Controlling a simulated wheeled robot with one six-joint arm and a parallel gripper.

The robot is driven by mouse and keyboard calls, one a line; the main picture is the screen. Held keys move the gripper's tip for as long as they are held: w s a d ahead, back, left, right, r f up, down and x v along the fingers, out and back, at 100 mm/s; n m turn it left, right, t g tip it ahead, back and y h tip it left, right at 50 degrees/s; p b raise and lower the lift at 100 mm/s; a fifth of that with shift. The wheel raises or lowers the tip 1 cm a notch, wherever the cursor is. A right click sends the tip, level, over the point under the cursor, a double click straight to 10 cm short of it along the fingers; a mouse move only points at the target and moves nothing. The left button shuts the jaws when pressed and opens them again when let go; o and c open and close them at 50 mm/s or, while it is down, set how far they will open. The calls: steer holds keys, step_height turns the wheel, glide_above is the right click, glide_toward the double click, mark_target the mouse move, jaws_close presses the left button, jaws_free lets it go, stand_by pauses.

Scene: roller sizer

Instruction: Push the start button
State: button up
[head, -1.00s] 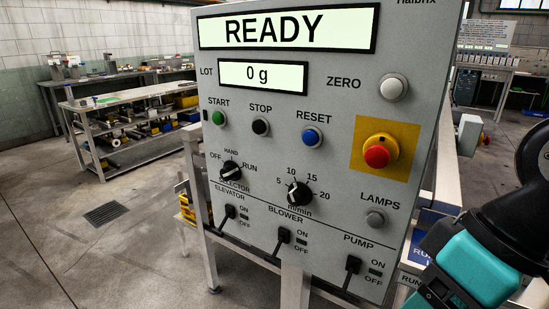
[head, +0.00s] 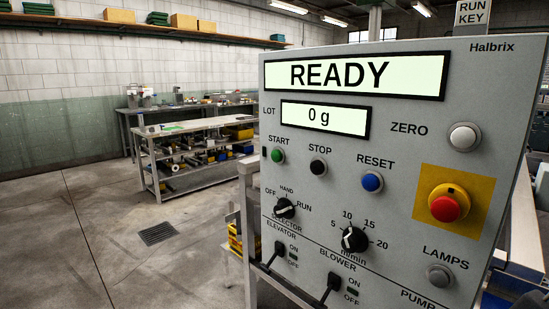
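The green start button (head: 278,155) is at the left of the button row on the grey control panel (head: 400,140), under the label START. The display (head: 355,75) above reads READY, and the lot display (head: 324,118) reads 0 g. The black stop button (head: 318,166) and the blue reset button (head: 372,182) sit to its right. The selector knob (head: 285,208) is below it, with its pointer toward RUN. My gripper is not in the head view.
A red emergency stop (head: 445,208) on a yellow plate juts out at the panel's right. A white zero button (head: 464,137) is above it. A workbench (head: 200,130) with shelves stands behind to the left. The concrete floor (head: 90,240) left of the panel is clear.

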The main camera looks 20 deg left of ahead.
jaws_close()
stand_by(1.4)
